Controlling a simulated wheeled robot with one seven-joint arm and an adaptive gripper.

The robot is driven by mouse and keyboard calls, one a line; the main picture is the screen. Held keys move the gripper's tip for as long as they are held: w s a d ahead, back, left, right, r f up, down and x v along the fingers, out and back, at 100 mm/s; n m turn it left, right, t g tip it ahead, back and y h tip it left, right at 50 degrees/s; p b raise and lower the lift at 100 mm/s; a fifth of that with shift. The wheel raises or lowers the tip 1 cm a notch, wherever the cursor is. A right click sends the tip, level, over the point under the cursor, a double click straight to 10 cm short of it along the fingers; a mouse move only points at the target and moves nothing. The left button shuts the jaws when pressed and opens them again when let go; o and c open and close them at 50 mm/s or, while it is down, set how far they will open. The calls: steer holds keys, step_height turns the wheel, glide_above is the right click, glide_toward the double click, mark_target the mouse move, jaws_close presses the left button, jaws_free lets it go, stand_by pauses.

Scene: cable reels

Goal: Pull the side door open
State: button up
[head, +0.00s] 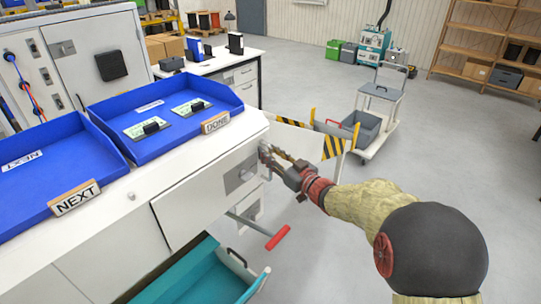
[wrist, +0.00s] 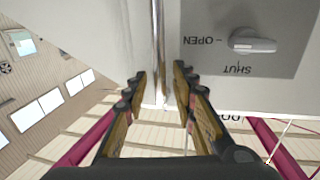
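The side door (head: 192,201) is a white panel on the front of the white bench, with a grey plate (head: 240,176) on its right part. In the wrist view the plate carries a grey turn knob (wrist: 253,41) with OPEN and SHUT marks; the knob lies in line with the OPEN mark. A vertical metal bar handle (wrist: 158,45) stands beside the plate. My gripper (wrist: 160,76) is open, one finger each side of the bar, with gaps showing. In the head view my gripper (head: 267,156) is at the door's right edge, hiding the handle.
A red-gripped lever (head: 277,237) sticks out below the door, above an open teal drawer (head: 205,279). Blue trays (head: 112,160) marked NEXT and DONE sit on the bench. A yellow-black striped barrier (head: 333,147) and a cart (head: 382,109) stand behind my arm. Floor lies clear farther back.

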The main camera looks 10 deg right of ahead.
steer(key=shift+c, duration=0.2)
jaws_close()
stand_by(0.7)
